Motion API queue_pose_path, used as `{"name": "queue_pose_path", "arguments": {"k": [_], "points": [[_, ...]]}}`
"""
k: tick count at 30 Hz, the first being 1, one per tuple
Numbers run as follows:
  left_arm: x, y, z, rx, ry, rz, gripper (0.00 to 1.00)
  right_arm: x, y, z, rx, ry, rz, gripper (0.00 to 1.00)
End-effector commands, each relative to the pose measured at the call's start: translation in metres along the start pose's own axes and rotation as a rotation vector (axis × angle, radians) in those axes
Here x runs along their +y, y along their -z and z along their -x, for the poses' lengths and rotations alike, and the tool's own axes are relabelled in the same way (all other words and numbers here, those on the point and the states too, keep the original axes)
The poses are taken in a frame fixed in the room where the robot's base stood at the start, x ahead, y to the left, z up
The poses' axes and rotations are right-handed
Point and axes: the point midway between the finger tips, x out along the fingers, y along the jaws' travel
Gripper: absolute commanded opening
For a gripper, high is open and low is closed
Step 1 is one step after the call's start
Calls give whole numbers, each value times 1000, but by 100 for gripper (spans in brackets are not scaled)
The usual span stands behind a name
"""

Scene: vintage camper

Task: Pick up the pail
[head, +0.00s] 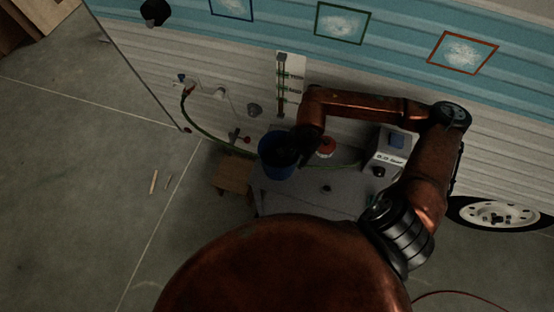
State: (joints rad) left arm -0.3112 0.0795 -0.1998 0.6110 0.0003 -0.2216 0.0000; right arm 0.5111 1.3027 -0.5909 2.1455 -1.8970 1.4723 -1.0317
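The blue pail (266,168) stands on the grey table (285,200) close to the camper's side, at the table's left end. My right arm comes in from the right and bends down over the table. My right gripper (286,157) is dark and lies over the pail's opening, toward its right side. Its fingers blend with the dark inside of the pail, so I cannot tell whether they are open, shut or touching the rim. My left gripper is not in view.
A grey box with a label (389,150) stands at the table's right. A red-topped item (326,147) is behind my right wrist. A green hose (213,138) runs toward the pail. A wooden stool (232,174) is left of the table. Floor further left is mostly clear.

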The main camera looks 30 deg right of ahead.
Motion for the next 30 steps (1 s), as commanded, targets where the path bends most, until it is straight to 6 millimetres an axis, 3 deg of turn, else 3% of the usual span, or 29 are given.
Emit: {"name": "queue_pose_path", "arguments": {"k": [9, 21, 30], "points": [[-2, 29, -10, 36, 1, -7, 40, 2, 0, -31, -3, -6, -3, 22], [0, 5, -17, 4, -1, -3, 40, -2, -6, -81, -3, -6, -4, 22], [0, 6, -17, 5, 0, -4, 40, -2, -5, -86, -1, -4, -2, 22]]}}
